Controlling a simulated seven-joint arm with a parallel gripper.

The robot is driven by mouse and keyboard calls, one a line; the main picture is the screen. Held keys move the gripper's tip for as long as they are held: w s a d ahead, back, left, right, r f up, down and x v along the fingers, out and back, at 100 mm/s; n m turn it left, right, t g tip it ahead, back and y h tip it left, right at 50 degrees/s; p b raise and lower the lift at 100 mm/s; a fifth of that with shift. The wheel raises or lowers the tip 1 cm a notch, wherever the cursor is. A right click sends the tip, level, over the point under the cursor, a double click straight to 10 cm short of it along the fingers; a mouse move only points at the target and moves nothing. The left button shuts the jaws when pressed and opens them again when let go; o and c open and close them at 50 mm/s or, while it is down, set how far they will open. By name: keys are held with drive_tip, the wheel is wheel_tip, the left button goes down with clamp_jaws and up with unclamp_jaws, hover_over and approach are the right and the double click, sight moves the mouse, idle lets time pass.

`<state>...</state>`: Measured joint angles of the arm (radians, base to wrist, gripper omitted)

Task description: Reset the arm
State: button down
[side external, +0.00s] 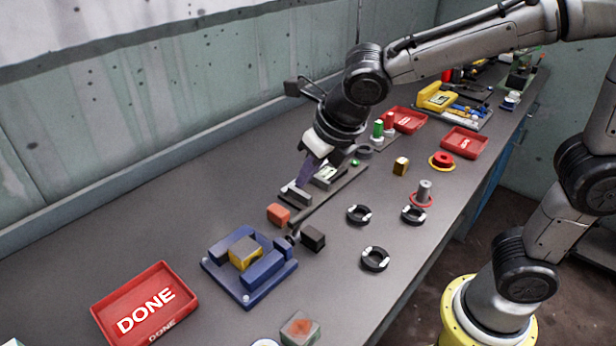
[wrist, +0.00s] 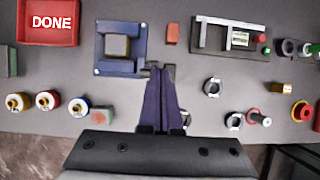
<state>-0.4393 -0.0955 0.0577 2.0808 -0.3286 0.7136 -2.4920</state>
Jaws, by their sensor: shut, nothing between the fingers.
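My gripper (side external: 306,178) has purple tapered fingers pressed together with nothing between them. In the side external view it points down above the bench, around the grey-and-dark fixture plate (side external: 333,192). In the wrist view the gripper (wrist: 158,72) points up the middle, its tips by a small black block, between the blue fixture (wrist: 103,69) and the orange block (wrist: 172,33). I cannot tell the height of the tips above the bench. My arm reaches in from the upper right in the side external view.
The blue fixture holds a yellow-and-grey block (side external: 245,253). A red DONE tray (side external: 125,297) stands at front left. Several black rings (side external: 375,259), a gold block (side external: 401,166) and red trays (side external: 464,142) lie to the right. The wall runs behind the bench.

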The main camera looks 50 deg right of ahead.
drive_tip(key=s+d+r+m+t, duration=0.2)
drive_tip(key=s+d+r+m, duration=0.3)
drive_tip(key=s+d+m, duration=0.55)
drive_tip(key=s+f+m, duration=0.2)
drive_tip(key=s+m, duration=0.2)
drive_tip(key=m, duration=0.8)
drive_tip(key=s+f+m+g, duration=0.1)
drive_tip(key=s+m, duration=0.3)
drive_tip(key=m, duration=0.9)
drive_tip(key=shift+d+f+g, duration=0.3)
drive_tip(key=shift+d+f, duration=0.05)
drive_tip(key=shift+f, duration=0.35)
